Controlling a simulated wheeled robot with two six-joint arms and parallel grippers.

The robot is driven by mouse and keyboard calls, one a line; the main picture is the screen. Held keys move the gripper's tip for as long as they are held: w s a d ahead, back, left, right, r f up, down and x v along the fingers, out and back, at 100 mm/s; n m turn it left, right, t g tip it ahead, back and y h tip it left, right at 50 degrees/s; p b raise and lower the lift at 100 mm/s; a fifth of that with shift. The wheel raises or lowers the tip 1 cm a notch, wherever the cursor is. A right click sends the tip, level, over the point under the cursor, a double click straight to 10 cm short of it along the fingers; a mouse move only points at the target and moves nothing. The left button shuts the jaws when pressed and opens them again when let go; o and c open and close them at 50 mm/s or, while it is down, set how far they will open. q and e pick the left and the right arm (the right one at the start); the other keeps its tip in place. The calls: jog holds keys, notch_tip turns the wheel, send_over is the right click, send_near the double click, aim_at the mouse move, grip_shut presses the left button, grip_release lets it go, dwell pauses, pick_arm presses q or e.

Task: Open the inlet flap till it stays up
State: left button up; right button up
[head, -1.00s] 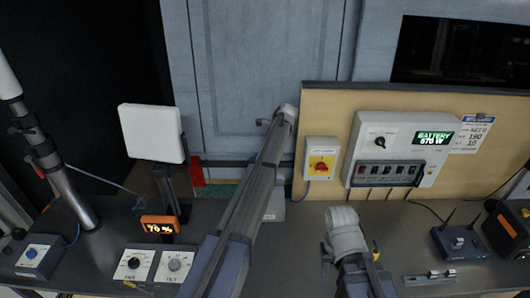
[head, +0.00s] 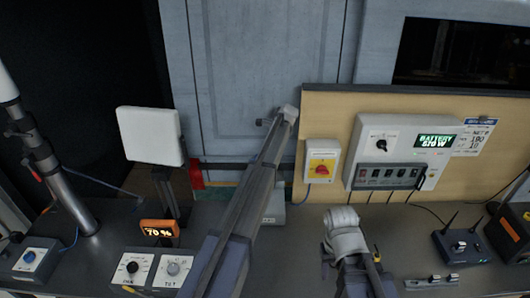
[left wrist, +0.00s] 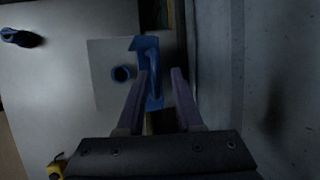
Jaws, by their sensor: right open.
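In the left wrist view a blue part, which looks like the inlet flap (left wrist: 153,68), stands edge-on at a pale plate (left wrist: 105,98). A blue round socket (left wrist: 122,74) is beside it on the plate. My left gripper (left wrist: 160,78) is open, with the blue part between or just beyond its fingers; I cannot tell whether they touch. There is a gap on the right finger's side. In the head view my left arm reaches to the grey door, and its fingers cannot be made out. My right gripper (head: 350,250) is low over the worktop, open.
A wooden panel with a red and yellow switch (head: 321,169) and a battery box (head: 402,152) stands right of my left arm. A white square panel (head: 151,136) on a stand is to its left. Control boxes (head: 152,270) line the worktop front. The grey door (head: 262,60) is behind.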

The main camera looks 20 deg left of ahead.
pick_arm(q)
jog(key=shift+o, duration=0.3)
jog(key=shift+r, duration=0.15)
notch_tip(320, 180, up, 10)
jog(key=p, duration=1)
jog(key=s+d+f+n+h+b, duration=0.1)
jog(key=s+d+f+n+b, duration=0.2)
jog(key=s, duration=1.2)
jog(key=s+d+f+n+h+b, duration=0.1)
jog(key=s+d+f+n+b, duration=0.3)
jog(key=s+d+f+b, duration=0.5)
jog(key=s+d+f+n+h+b, duration=0.1)
jog(key=s+d+f+n+b, duration=0.2)
jog(key=s, duration=1.8)
jog(key=d+f+b, duration=0.3)
jog(key=d+f, duration=0.3)
jog(key=shift+n+g+h+b, duration=0.3)
jog(key=shift+g+h+b, duration=0.1)
